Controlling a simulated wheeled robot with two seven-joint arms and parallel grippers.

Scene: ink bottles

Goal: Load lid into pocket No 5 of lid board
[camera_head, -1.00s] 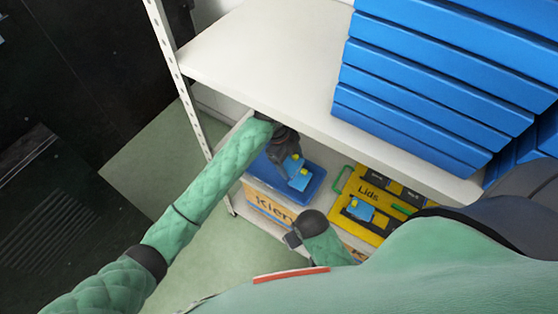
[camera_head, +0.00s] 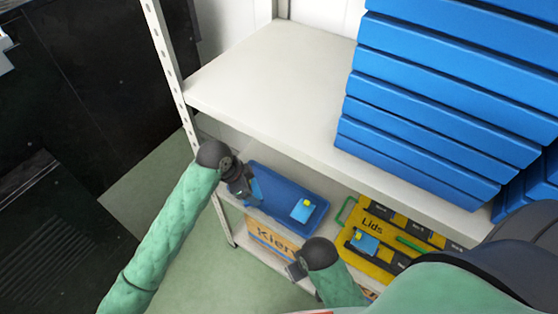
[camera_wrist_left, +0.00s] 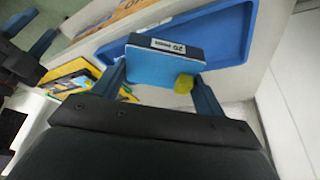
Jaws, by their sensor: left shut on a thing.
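My left gripper (camera_head: 252,198) is shut on a blue lid (camera_wrist_left: 165,62) with a yellow knob (camera_wrist_left: 184,83) and a small white label on its side. It holds the lid by the left end of the blue tray (camera_head: 268,172); in the head view the gripper mostly hides it. A second blue lid with a yellow knob (camera_head: 302,211) lies in the tray's right part. The yellow lid board (camera_head: 350,220), marked "Lids", has dark pockets and carries one blue lid (camera_head: 366,244). Its pocket numbers are too small to read. My right gripper (camera_wrist_left: 32,34) looks open and empty.
The tray and board sit on a lower shelf (camera_head: 236,150), beneath a white upper shelf (camera_head: 270,75) holding stacked blue boxes (camera_head: 440,100). A white post (camera_head: 170,70) stands at left. My right forearm is in front of the board's near side.

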